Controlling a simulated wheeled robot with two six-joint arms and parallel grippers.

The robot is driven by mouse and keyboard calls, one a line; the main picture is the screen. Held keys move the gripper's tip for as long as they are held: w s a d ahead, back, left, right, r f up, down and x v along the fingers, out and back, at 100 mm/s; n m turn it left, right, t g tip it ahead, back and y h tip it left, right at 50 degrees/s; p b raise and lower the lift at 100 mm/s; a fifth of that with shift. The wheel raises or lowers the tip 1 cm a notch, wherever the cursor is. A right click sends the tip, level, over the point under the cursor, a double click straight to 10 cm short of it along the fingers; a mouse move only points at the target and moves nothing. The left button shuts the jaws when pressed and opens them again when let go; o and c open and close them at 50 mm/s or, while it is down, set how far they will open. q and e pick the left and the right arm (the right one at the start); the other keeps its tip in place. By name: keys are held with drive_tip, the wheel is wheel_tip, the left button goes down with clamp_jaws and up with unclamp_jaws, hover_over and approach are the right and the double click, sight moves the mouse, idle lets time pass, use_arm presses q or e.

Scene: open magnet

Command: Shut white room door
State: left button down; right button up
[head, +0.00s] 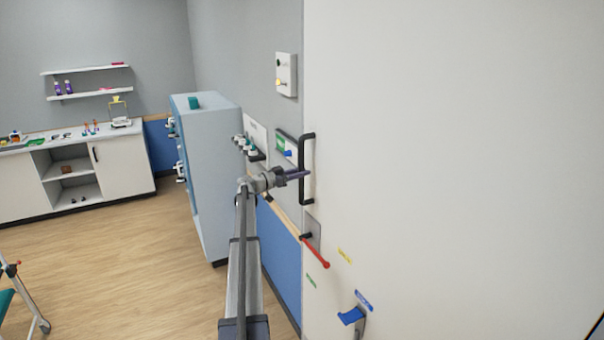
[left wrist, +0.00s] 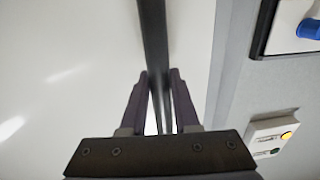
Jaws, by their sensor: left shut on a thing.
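The white room door (head: 450,150) fills the right half of the head view. A black vertical bar handle (head: 308,170) is mounted near its left edge. My left gripper (head: 298,174) is at the handle, about the middle of its height. In the left wrist view the black handle (left wrist: 153,45) runs between the two dark fingers (left wrist: 158,100), which are shut on it. The white door face (left wrist: 70,70) lies behind it. A red lever (head: 316,252) sits on the door below the handle. My right gripper is in neither view.
A light blue cabinet (head: 212,160) stands against the wall left of the door. A wall box with a yellow button (head: 287,74) and a green-and-blue panel (head: 287,147) are beside the door edge. A blue-tipped lever (head: 351,316) is low on the door.

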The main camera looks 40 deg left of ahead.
use_arm(q)
drive_tip(key=shift+w, duration=0.15)
drive_tip(key=c, duration=0.7)
unclamp_jaws()
drive_tip(key=shift+w, duration=0.1)
drive_tip(key=shift+o, duration=0.2)
drive_tip(key=v, duration=0.8)
